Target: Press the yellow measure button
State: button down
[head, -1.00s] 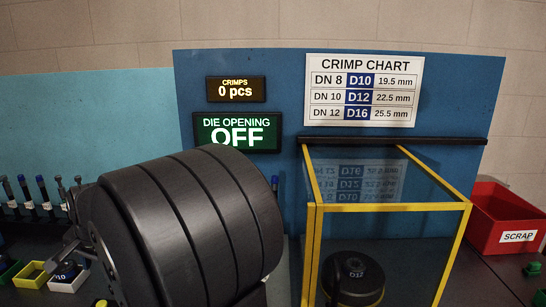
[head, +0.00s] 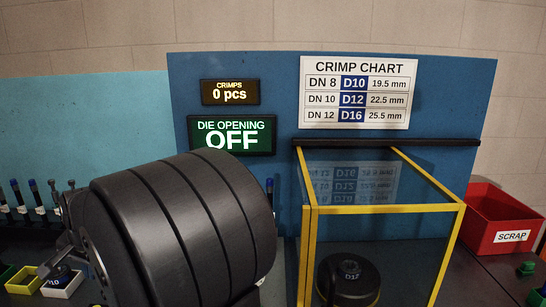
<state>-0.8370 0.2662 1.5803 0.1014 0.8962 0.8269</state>
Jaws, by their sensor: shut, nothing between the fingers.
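I cannot make out a yellow measure button in the head view. A clear guard box with yellow edges (head: 309,250) stands right of centre, and a black round part labelled D12 (head: 349,282) sits inside it. The large black ribbed cylinder in the foreground looks like part of my arm and covers the bench behind it. Dark finger-like parts at its left end look like my gripper (head: 62,243). It is shut with nothing held, left of the guard box and well apart from it. Its tips are hard to make out.
A blue panel carries the crimp chart (head: 355,92), a counter (head: 230,92) reading 0 pcs and a die opening display (head: 232,136) reading OFF. A red scrap bin (head: 497,220) stands at right. Tools (head: 35,195) and small trays (head: 62,291) lie at left.

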dwell(0.9)
jog(key=w+a+f+n+t+h, duration=0.2)
jog(key=a+f+n+t, duration=0.3)
jog(key=n, duration=0.6)
jog(key=shift+w+a+f+n+t, duration=0.25)
jog(key=shift+w+a+n+t, duration=0.25)
jog(key=shift+a+t, duration=0.35)
jog(key=shift+f, duration=4.4)
jog(key=shift+f, duration=0.15)
jog(key=shift+f, duration=0.25)
